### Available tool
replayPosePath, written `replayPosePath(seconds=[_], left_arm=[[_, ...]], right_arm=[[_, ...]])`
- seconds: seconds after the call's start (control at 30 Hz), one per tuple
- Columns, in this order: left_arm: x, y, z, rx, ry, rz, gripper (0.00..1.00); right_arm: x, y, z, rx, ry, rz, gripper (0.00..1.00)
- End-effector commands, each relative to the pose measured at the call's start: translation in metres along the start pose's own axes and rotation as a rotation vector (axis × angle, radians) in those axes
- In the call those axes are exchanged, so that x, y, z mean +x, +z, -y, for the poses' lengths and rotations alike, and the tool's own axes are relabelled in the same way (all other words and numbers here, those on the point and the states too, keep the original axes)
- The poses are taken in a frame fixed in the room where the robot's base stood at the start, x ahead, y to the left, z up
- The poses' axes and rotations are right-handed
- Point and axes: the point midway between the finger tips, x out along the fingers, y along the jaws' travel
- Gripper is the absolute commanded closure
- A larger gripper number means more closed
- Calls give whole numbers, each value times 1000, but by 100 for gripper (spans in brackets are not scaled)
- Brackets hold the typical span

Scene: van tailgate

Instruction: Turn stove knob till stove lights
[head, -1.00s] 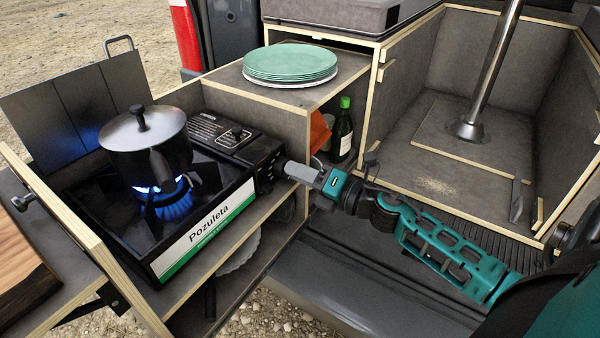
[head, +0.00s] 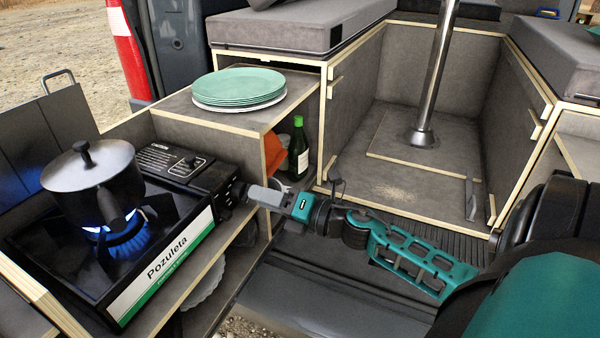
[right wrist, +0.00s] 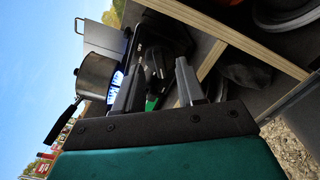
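The black camping stove (head: 192,168) has a white and green Pozuleta label on its front. A ring of blue flame (head: 128,238) burns under the dark lidded pot (head: 95,180). The dark knob (head: 237,190) is at the stove's right end, partly hidden by my right gripper (head: 254,194). The gripper's tips are right beside the knob; I cannot tell whether they touch it. In the right wrist view, the two fingers of my right gripper (right wrist: 158,88) stand apart, with the stove end (right wrist: 160,50) beyond them. My left gripper is not in view.
Green plates (head: 238,87) are stacked on the counter behind the stove. A dark green bottle (head: 298,150) stands in the cubby below, right of the stove. A metal post (head: 435,75) rises from the boxed floor at the back. The van floor lies under my right arm.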

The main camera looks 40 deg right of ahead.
Motion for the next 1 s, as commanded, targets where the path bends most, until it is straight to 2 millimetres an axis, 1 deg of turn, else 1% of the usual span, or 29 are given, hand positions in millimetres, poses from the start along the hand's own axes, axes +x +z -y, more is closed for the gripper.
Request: replayPosePath(seconds=[0.03, 0.3, 0.5, 0.6, 0.7, 1.0], left_arm=[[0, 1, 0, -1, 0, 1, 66], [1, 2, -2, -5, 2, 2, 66], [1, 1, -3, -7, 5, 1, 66], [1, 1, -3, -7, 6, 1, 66], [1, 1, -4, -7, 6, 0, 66], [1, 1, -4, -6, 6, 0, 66]], right_arm=[[-9, -1, 1, 1, -3, -1, 61], [-61, -1, 1, 1, -3, 0, 61], [-93, -1, 1, 2, -3, 1, 61], [-103, 0, 0, 1, -2, 1, 61], [-108, 0, 0, -1, 0, 0, 61], [-109, 0, 0, -2, 0, 0, 61]])
